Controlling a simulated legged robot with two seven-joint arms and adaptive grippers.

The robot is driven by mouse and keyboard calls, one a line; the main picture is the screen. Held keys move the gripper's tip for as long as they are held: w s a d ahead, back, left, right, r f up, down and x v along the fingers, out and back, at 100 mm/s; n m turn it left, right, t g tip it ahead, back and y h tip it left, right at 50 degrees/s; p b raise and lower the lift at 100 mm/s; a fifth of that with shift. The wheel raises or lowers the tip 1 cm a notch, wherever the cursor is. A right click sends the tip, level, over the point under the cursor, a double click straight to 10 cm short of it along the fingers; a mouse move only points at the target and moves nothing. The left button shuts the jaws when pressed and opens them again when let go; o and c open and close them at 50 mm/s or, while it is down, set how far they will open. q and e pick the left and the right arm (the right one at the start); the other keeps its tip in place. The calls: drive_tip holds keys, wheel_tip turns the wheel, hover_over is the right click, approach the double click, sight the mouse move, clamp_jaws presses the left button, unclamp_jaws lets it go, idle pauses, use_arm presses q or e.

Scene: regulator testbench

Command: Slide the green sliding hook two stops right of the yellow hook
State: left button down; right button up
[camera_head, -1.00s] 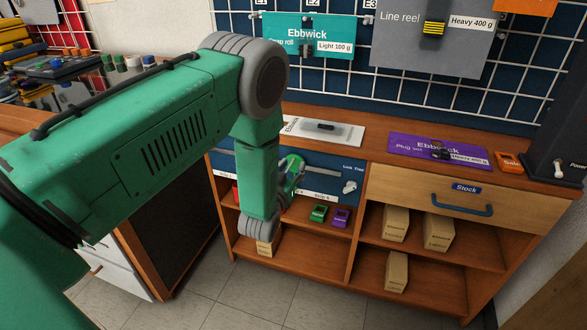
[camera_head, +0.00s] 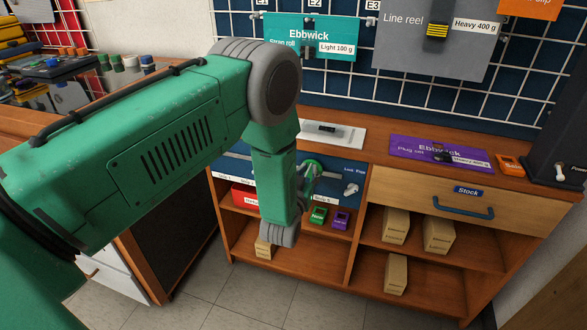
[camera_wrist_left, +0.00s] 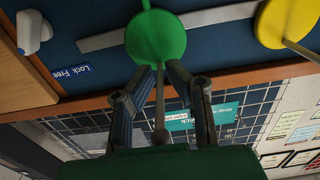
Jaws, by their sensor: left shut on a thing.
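The green sliding hook (camera_head: 314,167) is a round green disc on the blue rail panel under the counter, near the panel's right end. It also shows in the left wrist view (camera_wrist_left: 156,38) on a grey slot, with a thin peg sticking out. My left gripper (camera_head: 309,186) is shut on this hook, with its fingers around the peg side in the wrist view (camera_wrist_left: 160,78). The yellow hook (camera_wrist_left: 287,22) shows apart from it in that upside-down view; in the head view my left arm hides it. My right gripper is not in view.
A white lock lever (camera_head: 350,189) sits right of the green hook, beside the "Lock Free" label. Below are a green block (camera_head: 318,216) and a purple block (camera_head: 341,220) on a shelf. The stock drawer (camera_head: 430,194) is to the right.

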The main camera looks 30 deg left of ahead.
sight(329, 163)
use_arm(q)
drive_tip(key=d, duration=0.2)
drive_tip(key=w+d, duration=0.1)
drive_tip(key=d, duration=0.1)
drive_tip(key=shift+d, duration=0.1)
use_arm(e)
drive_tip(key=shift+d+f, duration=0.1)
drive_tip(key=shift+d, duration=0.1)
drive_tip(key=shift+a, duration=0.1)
use_arm(q)
drive_tip(key=c, duration=1.6)
unclamp_jaws()
drive_tip(key=shift+o, duration=0.2)
drive_tip(key=shift+d, duration=0.1)
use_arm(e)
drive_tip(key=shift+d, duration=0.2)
use_arm(q)
drive_tip(key=v, duration=1.2)
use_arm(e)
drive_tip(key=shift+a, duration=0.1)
use_arm(q)
drive_tip(key=shift+f, duration=0.15)
